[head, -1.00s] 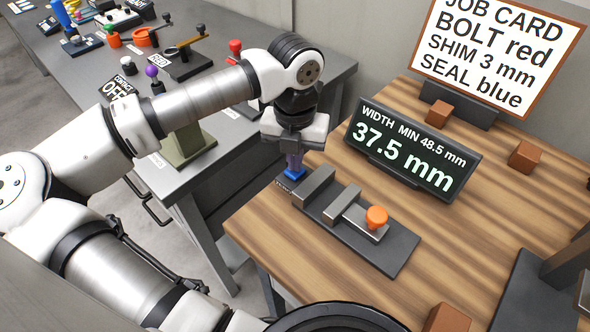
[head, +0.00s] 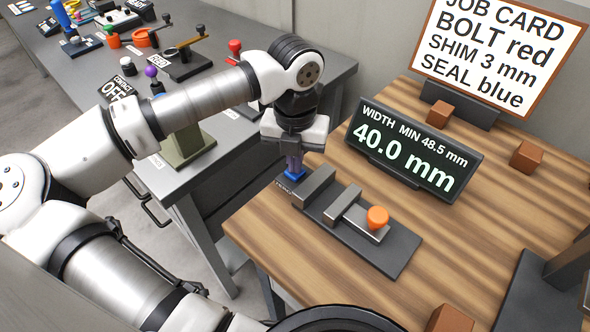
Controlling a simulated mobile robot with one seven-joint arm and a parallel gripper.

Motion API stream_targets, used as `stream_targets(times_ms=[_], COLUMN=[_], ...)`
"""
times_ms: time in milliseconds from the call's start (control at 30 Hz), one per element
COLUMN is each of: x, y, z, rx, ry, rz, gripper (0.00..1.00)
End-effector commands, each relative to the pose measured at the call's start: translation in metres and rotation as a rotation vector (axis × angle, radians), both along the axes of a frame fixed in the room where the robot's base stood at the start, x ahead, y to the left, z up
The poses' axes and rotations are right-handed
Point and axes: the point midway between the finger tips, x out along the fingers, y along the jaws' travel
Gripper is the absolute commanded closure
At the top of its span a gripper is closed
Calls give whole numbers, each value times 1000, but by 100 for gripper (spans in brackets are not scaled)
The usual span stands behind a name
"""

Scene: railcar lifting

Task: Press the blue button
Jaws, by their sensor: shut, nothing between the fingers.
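The blue button (head: 292,177) sits at the far left end of a dark fixture on the wooden table. My gripper (head: 294,170) points down directly over it. Its fingers are shut and empty, and the tips appear to touch the button's top, hiding part of it. The display (head: 413,152) reads "WIDTH MIN 48.5 mm" and 40.0 mm. The fixture (head: 395,252) carries grey metal blocks (head: 341,203) and an orange knob (head: 377,217).
A job card (head: 497,50) stands at the back right, reading BOLT red, SHIM 3 mm, SEAL blue. Several brown blocks (head: 526,156) lie on the wooden table (head: 478,215). A grey bench (head: 205,170) with several controls is at left.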

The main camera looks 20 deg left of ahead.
Motion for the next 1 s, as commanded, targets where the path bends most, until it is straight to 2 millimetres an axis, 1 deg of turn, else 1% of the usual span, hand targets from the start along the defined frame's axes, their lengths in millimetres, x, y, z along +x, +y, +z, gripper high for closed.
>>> stream_targets(times_ms=[800, 1000], x=[0, 0], y=[0, 0], z=[65, 68], rx=[1, 0], ry=[-1, 0], rz=[1, 0], gripper=[100, 100])
